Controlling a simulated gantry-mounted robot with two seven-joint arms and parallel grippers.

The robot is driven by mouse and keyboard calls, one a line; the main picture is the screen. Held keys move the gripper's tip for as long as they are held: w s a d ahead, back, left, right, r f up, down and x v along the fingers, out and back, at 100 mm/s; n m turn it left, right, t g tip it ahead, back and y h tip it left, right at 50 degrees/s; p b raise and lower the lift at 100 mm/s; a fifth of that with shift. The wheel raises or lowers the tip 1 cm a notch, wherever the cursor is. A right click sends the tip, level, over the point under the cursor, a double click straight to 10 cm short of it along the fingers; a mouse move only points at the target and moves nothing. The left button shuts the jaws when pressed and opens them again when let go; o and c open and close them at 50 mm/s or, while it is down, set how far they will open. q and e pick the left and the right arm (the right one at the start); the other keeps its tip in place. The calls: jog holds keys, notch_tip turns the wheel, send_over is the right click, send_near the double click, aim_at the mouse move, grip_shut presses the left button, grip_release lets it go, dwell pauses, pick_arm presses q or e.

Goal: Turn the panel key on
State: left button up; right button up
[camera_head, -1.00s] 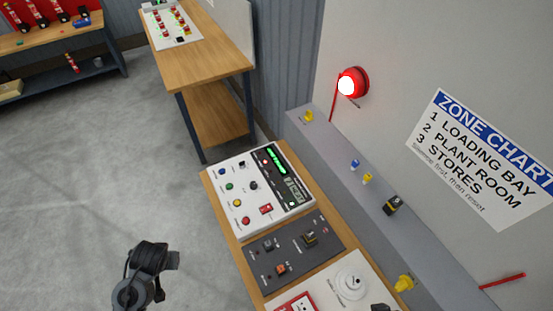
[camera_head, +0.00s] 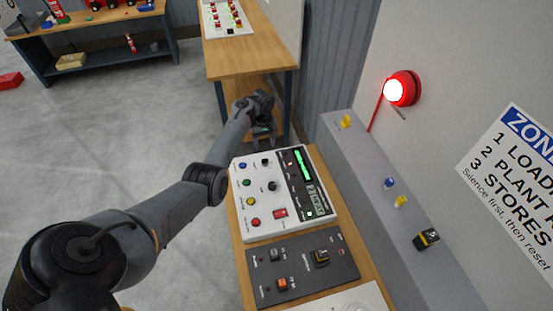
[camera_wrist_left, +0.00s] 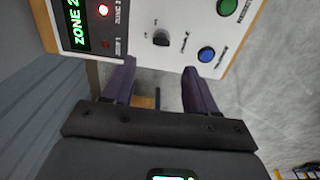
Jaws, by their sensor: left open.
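The white control panel (camera_head: 245,212) lies on the wooden bench, with a green display reading ZONE 2 in the left wrist view. A small black key-like switch (camera_head: 266,162) sits near its far edge, beside the blue button; it also shows in the left wrist view (camera_wrist_left: 160,38). A second black knob (camera_head: 273,186) sits nearer the panel's middle. I cannot read which one is the panel key. My left gripper (camera_head: 264,143) is open and empty at the panel's far edge. In the left wrist view its fingertips (camera_wrist_left: 158,66) straddle the line to the small switch, apart from it.
A dark grey switch plate (camera_head: 300,287) lies in front of the panel. A grey ledge (camera_head: 365,160) with yellow and blue items runs along the right. A lit red beacon (camera_head: 403,88) is on the wall. A wooden table (camera_head: 245,60) stands behind my gripper.

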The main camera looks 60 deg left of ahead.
aim_at(265, 161)
pick_arm(q)
notch_tip(265, 161, down, 8)
jog(key=shift+s+b, duration=0.15)
jog(key=shift+b, duration=1)
jog(key=shift+f+b, duration=0.3)
jog(key=shift+f, duration=0.6)
